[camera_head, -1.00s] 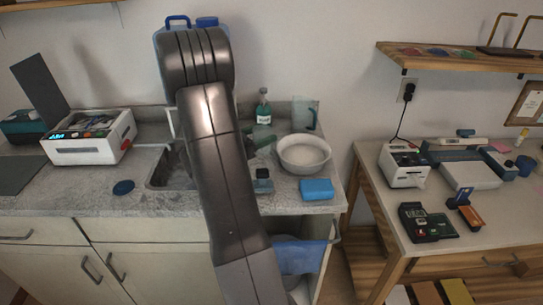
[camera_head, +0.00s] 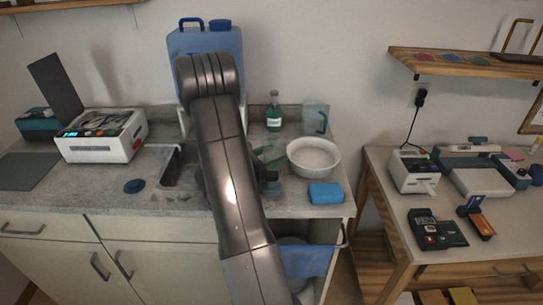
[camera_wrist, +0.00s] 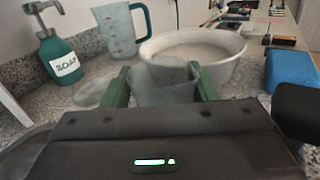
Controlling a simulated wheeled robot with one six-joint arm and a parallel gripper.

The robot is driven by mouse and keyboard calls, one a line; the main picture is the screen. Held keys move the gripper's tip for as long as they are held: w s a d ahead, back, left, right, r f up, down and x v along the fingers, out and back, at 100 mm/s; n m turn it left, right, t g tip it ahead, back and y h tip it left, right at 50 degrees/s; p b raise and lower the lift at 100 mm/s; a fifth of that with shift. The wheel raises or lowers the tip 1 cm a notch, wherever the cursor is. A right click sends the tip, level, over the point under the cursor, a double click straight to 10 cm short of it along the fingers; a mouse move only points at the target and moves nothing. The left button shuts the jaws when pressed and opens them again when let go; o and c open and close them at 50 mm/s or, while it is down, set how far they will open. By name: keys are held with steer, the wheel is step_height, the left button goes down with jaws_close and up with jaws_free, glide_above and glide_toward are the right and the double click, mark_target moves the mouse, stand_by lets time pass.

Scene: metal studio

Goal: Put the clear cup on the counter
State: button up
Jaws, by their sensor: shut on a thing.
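The clear cup (camera_wrist: 165,84), greyish and see-through, is between the two green fingers of my gripper (camera_wrist: 163,90) in the wrist view. My gripper is shut on it. The cup looks roughly upright, over or on the speckled grey counter (camera_head: 85,194); I cannot tell whether its base touches. In the head view my arm hides much of the gripper, which is just left of the white bowl (camera_head: 314,157).
A green soap bottle (camera_wrist: 63,55), a measuring jug (camera_wrist: 122,30) and a flat clear object (camera_wrist: 97,92) lie beyond the gripper. A blue sponge (camera_head: 326,193) sits at the right front. The sink (camera_head: 172,168) is left of my arm.

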steer(key=o, duration=1)
steer(key=shift+o, duration=0.2)
steer(key=shift+r+p, duration=0.25)
steer(key=shift+p, duration=0.1)
steer(key=b+v, duration=0.2)
steer(key=v, duration=1)
steer(key=shift+b, duration=0.3)
steer(key=shift+f, duration=0.15)
